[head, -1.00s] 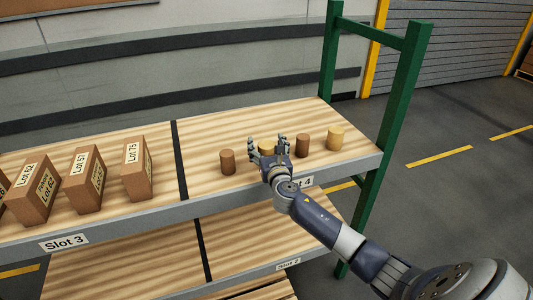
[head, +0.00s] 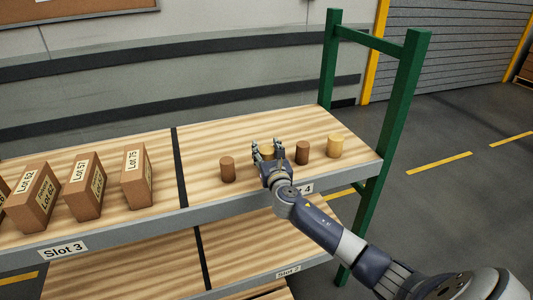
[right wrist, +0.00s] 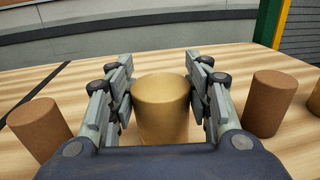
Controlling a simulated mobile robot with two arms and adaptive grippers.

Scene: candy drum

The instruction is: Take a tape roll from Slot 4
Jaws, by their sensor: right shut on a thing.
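My right gripper (head: 267,147) is over the Slot 4 shelf, shut on a yellow tape roll. In the right wrist view this tape roll (right wrist: 162,106) stands upright between the two fingers of the gripper (right wrist: 160,90). In the head view the roll is mostly hidden behind the gripper. A brown roll (head: 228,169) stands to its left, and another brown roll (head: 303,152) and a yellow roll (head: 335,146) stand to its right. The Slot 4 label is partly covered by my right arm. My left gripper is not in view.
Several boxes with lot labels, such as Lot 75 (head: 136,175), stand on the left at Slot 3 (head: 64,250). A dark strip (head: 180,165) divides the shelf. A green rack post (head: 403,105) rises at the right end. The shelf behind the rolls is clear.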

